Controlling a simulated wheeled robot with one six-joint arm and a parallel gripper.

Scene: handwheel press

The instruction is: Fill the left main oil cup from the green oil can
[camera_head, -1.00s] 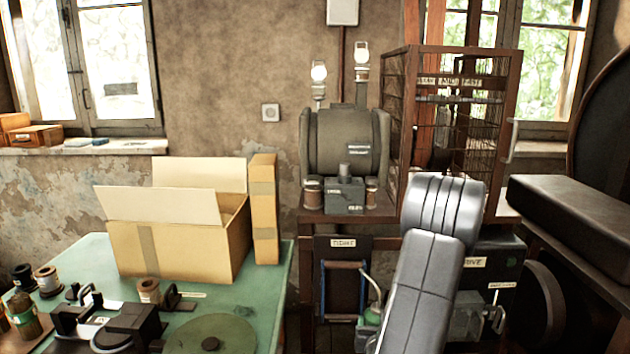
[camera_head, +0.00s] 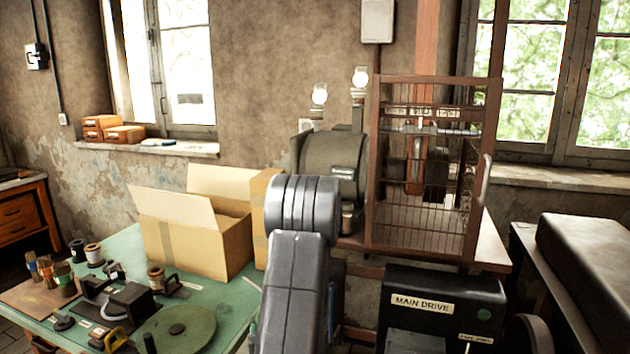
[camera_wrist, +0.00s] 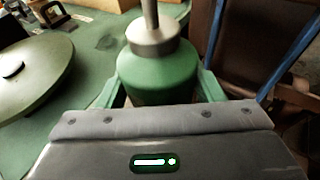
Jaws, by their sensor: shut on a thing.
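The green oil can (camera_wrist: 158,75), with a grey metal collar and thin spout, is upright in the wrist view. My gripper (camera_wrist: 160,88) is shut on it, with a finger on each side of its body. The can's base is hidden by the gripper housing. In the head view my arm hides the gripper and can. Two glass oil cups with bright tops stand above the grey machine at the back: the left one (camera_head: 320,96) and a slightly higher right one (camera_head: 360,78). Their fill level is too small to tell. The can is apart from both.
A wire-mesh cage (camera_head: 425,180) stands right of the machine, over a black "MAIN DRIVE" box (camera_head: 440,308). The green table (camera_head: 235,290) at left bears an open cardboard box (camera_head: 195,245), spools and a green disc (camera_head: 175,332). A dark block (camera_head: 590,260) is at right.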

